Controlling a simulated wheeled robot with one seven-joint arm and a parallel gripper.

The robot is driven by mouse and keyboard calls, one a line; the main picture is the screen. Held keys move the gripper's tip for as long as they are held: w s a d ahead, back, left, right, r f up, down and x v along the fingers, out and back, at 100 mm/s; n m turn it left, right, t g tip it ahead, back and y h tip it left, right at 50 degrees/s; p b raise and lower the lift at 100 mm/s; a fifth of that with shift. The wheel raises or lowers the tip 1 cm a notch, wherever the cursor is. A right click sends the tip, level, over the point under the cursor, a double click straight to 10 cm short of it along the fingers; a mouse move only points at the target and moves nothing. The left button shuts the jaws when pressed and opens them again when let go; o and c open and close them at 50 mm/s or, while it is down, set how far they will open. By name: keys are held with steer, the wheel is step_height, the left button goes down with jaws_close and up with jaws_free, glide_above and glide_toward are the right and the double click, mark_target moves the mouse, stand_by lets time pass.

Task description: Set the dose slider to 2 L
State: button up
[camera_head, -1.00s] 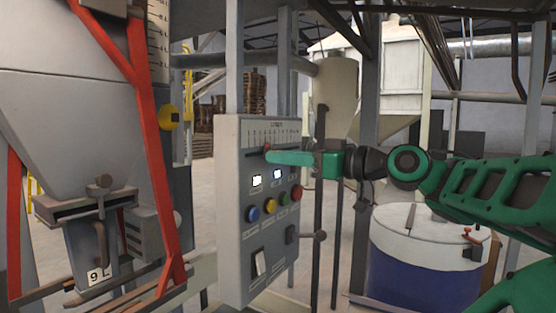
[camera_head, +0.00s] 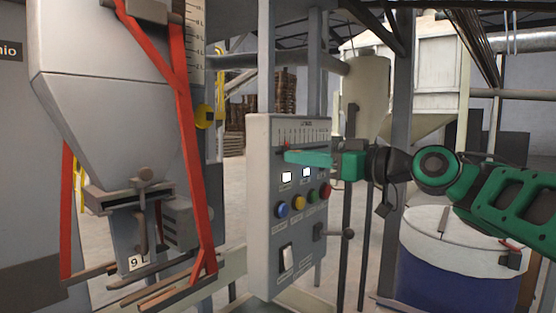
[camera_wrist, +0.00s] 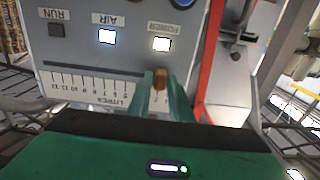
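The dose slider knob (camera_wrist: 160,78) is small and orange-brown, and sits near the low end of the litre scale (camera_wrist: 92,85). The scale appears upside down in the wrist view. In the head view the knob shows as a small red spot (camera_head: 286,147) near the left end of the scale on the grey control panel (camera_head: 262,215). My green gripper (camera_wrist: 161,88) has one finger on each side of the knob and looks closed on it; it also reaches the panel in the head view (camera_head: 288,156). The fingers hide the marks beside the knob, so I cannot read its exact value.
Lit windows and coloured buttons (camera_head: 298,201) sit below the slider, with a rocker switch (camera_head: 287,257) lower down. A lever (camera_head: 347,233) sticks out at the panel's right. A grey hopper (camera_head: 110,90) with red straps stands left; a blue-and-white drum (camera_head: 450,275) stands right.

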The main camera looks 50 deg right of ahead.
steer(key=shift+o, duration=1)
steer(key=s, duration=1)
steer(key=shift+s, duration=0.35)
